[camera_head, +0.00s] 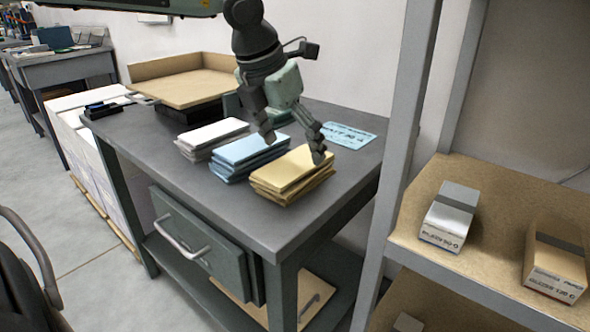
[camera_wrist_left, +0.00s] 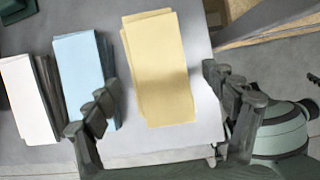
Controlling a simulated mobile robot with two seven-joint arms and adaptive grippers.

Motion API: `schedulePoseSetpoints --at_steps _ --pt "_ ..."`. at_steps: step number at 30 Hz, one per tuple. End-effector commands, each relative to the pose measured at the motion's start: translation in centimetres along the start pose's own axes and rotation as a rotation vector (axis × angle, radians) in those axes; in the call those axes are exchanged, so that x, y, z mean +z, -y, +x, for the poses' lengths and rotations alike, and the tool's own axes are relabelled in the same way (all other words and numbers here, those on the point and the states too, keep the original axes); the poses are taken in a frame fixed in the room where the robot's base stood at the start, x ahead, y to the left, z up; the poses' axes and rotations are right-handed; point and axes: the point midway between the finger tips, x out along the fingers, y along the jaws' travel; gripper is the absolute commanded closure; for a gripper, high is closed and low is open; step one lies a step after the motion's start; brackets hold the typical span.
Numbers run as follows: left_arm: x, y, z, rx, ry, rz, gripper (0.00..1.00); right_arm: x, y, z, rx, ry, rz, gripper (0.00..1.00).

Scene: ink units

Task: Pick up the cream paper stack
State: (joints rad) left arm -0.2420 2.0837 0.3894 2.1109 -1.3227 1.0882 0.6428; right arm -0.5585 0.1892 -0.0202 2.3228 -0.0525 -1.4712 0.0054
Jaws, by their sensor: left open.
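The cream paper stack (camera_head: 291,176) lies on the grey table (camera_head: 222,207) near its right end, its sheets slightly fanned. It also shows in the left wrist view (camera_wrist_left: 158,68), between and beyond the fingertips. My left gripper (camera_head: 294,147) is open and empty, just above and behind the cream stack. In the wrist view its fingers (camera_wrist_left: 160,105) stand wide apart, one near the blue stack's edge and one to the right of the cream stack. I cannot tell whether a finger touches the paper. My right gripper is not in view.
A blue paper stack (camera_head: 250,154) lies close to the left of the cream one, then a white stack (camera_head: 212,137). A blue printed sheet (camera_head: 348,135) lies behind. A shelf (camera_head: 500,235) with boxes stands at the right. A cardboard tray (camera_head: 185,87) is at the table's back left.

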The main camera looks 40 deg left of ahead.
Motion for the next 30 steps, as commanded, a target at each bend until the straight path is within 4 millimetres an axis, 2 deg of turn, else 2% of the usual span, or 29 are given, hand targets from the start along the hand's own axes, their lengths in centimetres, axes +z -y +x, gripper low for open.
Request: schedulePoseSetpoints --at_steps 9,19,30 --pt "-0.5 -0.4 4.4 -0.003 -0.003 -0.001 0.16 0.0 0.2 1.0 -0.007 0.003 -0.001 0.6" --pt "-0.4 -0.4 5.0 -0.003 0.001 -0.001 0.17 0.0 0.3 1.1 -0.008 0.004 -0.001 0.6" --pt "-0.5 -0.4 5.0 -0.003 0.001 -0.001 0.63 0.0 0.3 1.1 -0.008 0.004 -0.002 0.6"
